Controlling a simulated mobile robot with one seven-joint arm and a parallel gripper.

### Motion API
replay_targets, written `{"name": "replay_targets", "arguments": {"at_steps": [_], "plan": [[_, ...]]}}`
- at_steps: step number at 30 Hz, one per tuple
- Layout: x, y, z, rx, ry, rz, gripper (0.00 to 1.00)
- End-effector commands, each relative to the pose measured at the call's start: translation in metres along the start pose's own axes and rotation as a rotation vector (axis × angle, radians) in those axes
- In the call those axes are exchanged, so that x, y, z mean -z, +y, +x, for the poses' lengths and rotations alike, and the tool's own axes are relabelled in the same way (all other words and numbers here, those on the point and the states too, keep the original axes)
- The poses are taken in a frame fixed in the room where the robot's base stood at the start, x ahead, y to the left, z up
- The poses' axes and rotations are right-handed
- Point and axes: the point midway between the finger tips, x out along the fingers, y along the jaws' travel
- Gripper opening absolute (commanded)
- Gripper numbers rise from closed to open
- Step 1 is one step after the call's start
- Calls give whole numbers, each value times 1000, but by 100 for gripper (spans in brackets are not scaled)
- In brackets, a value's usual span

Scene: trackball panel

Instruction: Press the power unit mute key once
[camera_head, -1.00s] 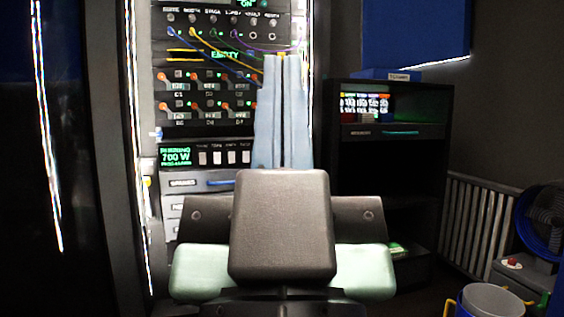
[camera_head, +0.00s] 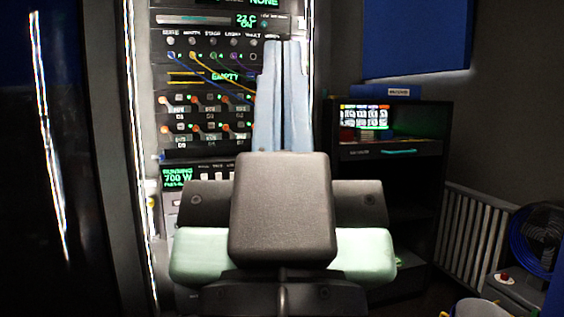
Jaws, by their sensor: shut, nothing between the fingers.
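The power unit shows as a strip low on the rack, with a green display (camera_head: 177,178) reading "RUNNING 700 W". A row of small pale keys (camera_head: 217,175) lies to the right of the display. Its labels are too small to read, and my gripper body hides its lower and right parts. I cannot tell which key is the mute key. My gripper (camera_head: 282,44) is shut and empty, its two pale blue fingers pointing up in the picture. The fingertips appear over the right side of the rack, above and right of the key row. No contact with a key is visible.
Above the power unit, the rack holds red-ended switches (camera_head: 208,127), an "EMPTY" display (camera_head: 225,77) and a patch row with coloured cables (camera_head: 205,60). A dark cabinet (camera_head: 392,152) stands right, a railing (camera_head: 470,235) and fan (camera_head: 542,230) farther right. A dark panel (camera_head: 60,160) fills the left.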

Motion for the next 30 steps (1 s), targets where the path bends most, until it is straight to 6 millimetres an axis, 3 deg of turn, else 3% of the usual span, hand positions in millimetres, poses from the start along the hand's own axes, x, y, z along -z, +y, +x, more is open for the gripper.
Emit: {"name": "replay_targets", "arguments": {"at_steps": [1,3,9,12,30], "plan": [[26,0,28,0,0,0,0],[43,0,45,0,0,0,0],[86,0,90,0,0,1,0],[97,0,103,0,0,1,0],[99,0,104,0,-1,1,0]]}}
